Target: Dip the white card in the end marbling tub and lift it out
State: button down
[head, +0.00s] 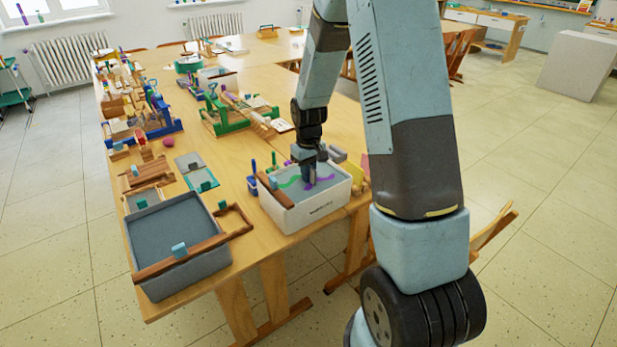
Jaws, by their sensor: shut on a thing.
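A white marbling tub (296,214) with lettering on its front stands at the table's near right edge. Its grey liquid carries green and purple swirls. My gripper (308,178) points down into this tub, close to the surface. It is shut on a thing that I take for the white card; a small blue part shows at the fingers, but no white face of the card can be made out. A larger grey tub (190,281) with plain dark liquid stands at the near left corner of the table, with a wooden bar across its front.
A wooden rake-like bar (275,190) lies across the white tub's left end. Blue bottles (252,184) stand behind it. Small panels (203,181), a green wooden frame (222,121) and a blue one (158,127) crowd the table further back.

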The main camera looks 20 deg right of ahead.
jog(key=shift+r, duration=2.85)
jog(key=shift+r, duration=0.1)
jog(key=shift+r, duration=2.7)
